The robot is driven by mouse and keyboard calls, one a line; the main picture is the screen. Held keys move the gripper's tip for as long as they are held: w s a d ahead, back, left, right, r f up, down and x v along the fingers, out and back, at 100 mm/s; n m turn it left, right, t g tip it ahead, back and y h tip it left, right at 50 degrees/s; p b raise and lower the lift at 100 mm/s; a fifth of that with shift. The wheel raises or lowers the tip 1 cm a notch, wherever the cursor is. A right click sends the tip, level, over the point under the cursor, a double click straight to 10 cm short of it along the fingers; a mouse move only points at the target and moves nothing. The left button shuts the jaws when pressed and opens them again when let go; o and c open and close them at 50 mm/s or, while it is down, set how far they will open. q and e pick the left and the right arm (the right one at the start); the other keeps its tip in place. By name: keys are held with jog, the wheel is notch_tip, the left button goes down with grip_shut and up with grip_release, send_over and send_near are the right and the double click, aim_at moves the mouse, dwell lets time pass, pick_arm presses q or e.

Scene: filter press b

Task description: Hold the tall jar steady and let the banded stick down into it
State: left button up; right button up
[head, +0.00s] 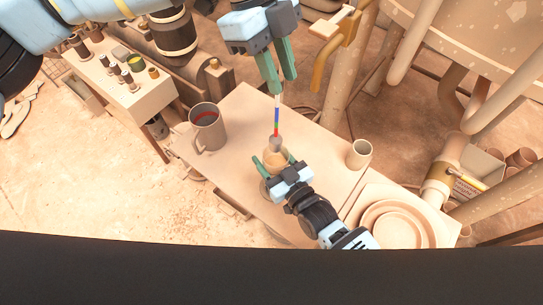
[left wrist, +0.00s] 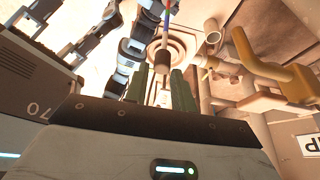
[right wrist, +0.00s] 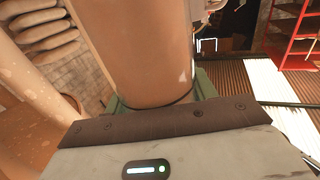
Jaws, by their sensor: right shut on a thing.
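The banded stick (head: 277,115), pale with blue, red and green bands, stands nearly upright above the tall jar (head: 273,158). Its lower end meets the grey jar mouth; how deep it sits is hidden. My left gripper (head: 279,78) is above the stick's top, fingers apart. In the left wrist view the stick's dark end (left wrist: 163,58) shows by the fingertips, with no clear contact. My right gripper (head: 274,163) is shut around the jar's body, low on the table. The jar (right wrist: 140,50) fills the middle of the right wrist view, between the green fingers.
A grey mug (head: 206,130) with dark red contents stands left of the jar on the table (head: 240,105). A small tan cup (head: 359,154) and stacked round plates (head: 395,222) are to the right.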

pick_arm(q)
jog(key=o, duration=0.3)
jog(key=shift+r, duration=0.1)
jog(key=v, duration=1.2)
jog(key=shift+d, duration=0.1)
pick_arm(e)
jog(key=o, duration=1.6)
jog(key=v, duration=1.2)
